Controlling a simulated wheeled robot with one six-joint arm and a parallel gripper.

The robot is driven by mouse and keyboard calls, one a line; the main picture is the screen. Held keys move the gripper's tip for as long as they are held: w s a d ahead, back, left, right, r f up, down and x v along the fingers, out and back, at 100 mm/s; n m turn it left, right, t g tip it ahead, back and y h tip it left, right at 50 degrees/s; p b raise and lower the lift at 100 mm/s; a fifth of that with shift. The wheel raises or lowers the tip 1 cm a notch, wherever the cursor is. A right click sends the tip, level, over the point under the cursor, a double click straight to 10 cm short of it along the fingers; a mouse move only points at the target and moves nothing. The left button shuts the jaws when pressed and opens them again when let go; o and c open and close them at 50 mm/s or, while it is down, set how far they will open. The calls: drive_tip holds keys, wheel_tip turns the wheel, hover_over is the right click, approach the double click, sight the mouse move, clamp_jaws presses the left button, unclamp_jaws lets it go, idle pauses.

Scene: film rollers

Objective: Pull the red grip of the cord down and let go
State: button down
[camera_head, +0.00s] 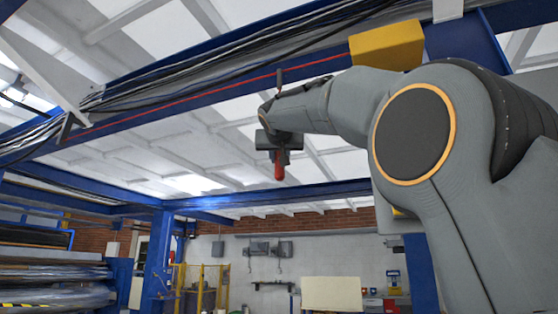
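The red grip (279,168) hangs upright in the middle of the view, below the blue overhead beam. My gripper (279,153) is at the top of the grip, and the lower part of the grip shows beneath it. The upper part of the grip is hidden by the gripper. The fingers look small and dark, and I cannot tell whether they are closed on the grip or only around it. A short dark upright piece (279,78) shows above my wrist against the beam; its link to the grip is hidden behind my arm.
A blue beam (215,90) with a thin red line and black cables crosses overhead. A yellow box (387,45) sits on it near my arm. Large film rollers (55,275) stand at the lower left beside a blue post (160,250). The space below the grip looks clear.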

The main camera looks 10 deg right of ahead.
drive_tip(key=shift+f, duration=0.15)
drive_tip(key=c, duration=1.5)
unclamp_jaws()
drive_tip(key=shift+b+v, duration=1.85)
drive_tip(key=shift+v, duration=2.05)
